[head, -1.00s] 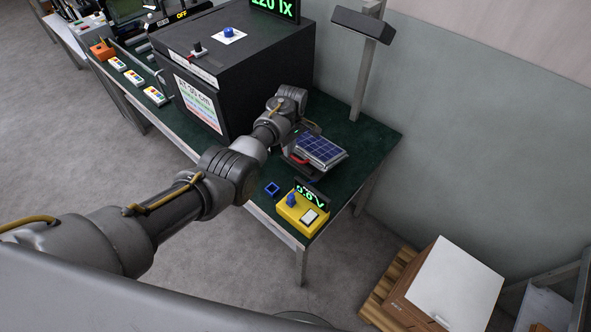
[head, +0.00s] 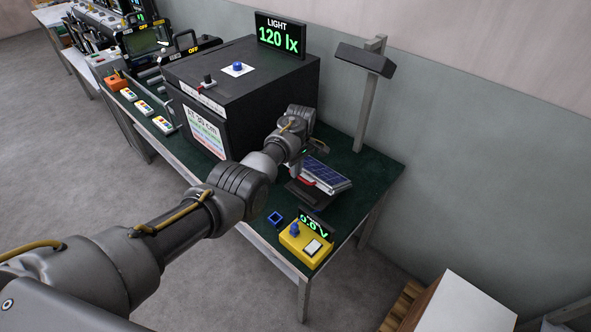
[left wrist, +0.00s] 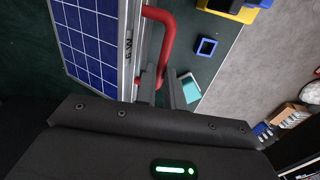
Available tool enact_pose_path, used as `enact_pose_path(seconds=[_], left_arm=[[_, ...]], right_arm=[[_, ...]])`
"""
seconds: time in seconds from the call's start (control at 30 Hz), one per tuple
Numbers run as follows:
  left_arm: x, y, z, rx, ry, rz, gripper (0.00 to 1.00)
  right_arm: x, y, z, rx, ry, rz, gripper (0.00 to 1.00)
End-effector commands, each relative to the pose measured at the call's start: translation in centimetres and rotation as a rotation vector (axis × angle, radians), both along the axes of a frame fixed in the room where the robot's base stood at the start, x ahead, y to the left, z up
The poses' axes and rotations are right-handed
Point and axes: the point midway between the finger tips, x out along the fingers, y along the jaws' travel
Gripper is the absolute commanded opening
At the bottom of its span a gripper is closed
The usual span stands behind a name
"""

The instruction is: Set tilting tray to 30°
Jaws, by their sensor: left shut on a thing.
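The tilting tray carries a blue solar panel (head: 328,175) in a silver frame and stands on the green table top right of the black box. It looks tilted above a dark base plate (head: 303,194). Its red handle (head: 306,182) is at the near left edge. In the left wrist view the fingers (left wrist: 160,92) are shut on the red handle (left wrist: 166,35), beside the panel (left wrist: 88,40). I cannot read an angle scale. My right gripper is not in view.
A yellow meter box (head: 305,243) with a blue knob and a green display stands near the table's front corner. A small blue square frame (head: 275,218) lies beside it. The black box (head: 240,85) stands left; a lamp post (head: 366,105) rises behind the tray.

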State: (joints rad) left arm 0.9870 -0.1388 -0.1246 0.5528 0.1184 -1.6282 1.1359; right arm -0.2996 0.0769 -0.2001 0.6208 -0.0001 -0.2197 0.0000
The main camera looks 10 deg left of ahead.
Motion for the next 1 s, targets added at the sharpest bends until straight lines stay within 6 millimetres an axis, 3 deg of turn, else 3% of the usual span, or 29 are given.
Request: enact_pose_path(seconds=[0.07, 0.1, 0.27, 0.67, 0.77, 1.0], left_arm=[[0.2, -0.5, 0.0, -0.005, -0.012, -0.007, 0.0], [0.2, -0.5, 0.0, -0.004, -0.013, -0.007, 0.14], [0.1, -0.3, 0.0, -0.003, -0.01, -0.003, 0.33], [0.1, -0.1, 0.3, -0.001, -0.006, -0.001, 0.33], [0.3, -0.2, 1.3, -0.001, -0.009, -0.003, 0.33], [0.5, -0.3, 5.8, -0.001, -0.011, -0.002, 0.33]], right_arm=[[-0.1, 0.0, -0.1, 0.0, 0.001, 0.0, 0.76], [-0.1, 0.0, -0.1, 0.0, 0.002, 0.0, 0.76], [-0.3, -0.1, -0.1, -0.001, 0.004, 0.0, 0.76], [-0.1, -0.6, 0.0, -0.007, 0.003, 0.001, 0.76], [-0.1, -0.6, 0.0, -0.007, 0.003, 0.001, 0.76], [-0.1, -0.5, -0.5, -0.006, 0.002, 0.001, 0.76]])
